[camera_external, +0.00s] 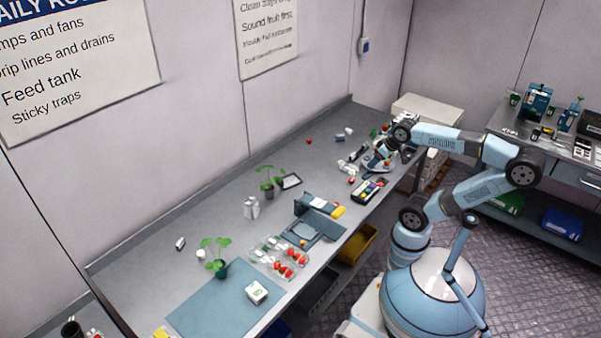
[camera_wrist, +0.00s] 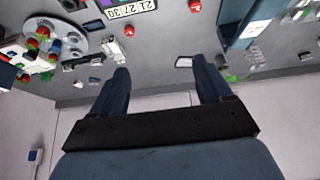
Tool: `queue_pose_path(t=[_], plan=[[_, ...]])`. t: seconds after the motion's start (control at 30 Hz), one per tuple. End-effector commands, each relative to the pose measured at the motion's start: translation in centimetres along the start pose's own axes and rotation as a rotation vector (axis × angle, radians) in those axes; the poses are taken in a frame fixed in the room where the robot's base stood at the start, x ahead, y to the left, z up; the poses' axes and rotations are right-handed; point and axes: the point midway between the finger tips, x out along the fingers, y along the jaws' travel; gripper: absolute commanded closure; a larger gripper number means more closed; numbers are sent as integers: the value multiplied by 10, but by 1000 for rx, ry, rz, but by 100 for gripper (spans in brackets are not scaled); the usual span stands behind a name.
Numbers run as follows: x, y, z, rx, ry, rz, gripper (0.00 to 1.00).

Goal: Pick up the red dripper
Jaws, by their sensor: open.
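Small plain red pieces lie on the grey bench; I cannot tell which is the red dripper. In the external view, a red piece (camera_external: 308,141) lies near the wall and another red piece (camera_external: 351,180) near the front edge. My gripper (camera_wrist: 160,68) is open and empty above the bench, its fingers wide apart; in the external view it is over the bench's far end.
A digital display (camera_wrist: 130,8) and a white fitting (camera_wrist: 113,48) lie near the plate. Red-and-green berries (camera_wrist: 43,33) sit on and beside the plate. A blue stand (camera_external: 318,208), a clear berry tray (camera_external: 262,263) and plants occupy the bench's nearer part. The wall bounds its back.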

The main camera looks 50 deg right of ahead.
Motion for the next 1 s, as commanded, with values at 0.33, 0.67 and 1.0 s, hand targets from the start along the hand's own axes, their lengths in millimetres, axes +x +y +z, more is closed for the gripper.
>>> queue_pose_path(t=[0.33, 0.67, 1.0], plan=[[0, 0, 0, 0, 0, 0, 22], [0, 0, 0, 0, 0, 0, 37], [15, -8, -12, -46, -59, -9, 37]])
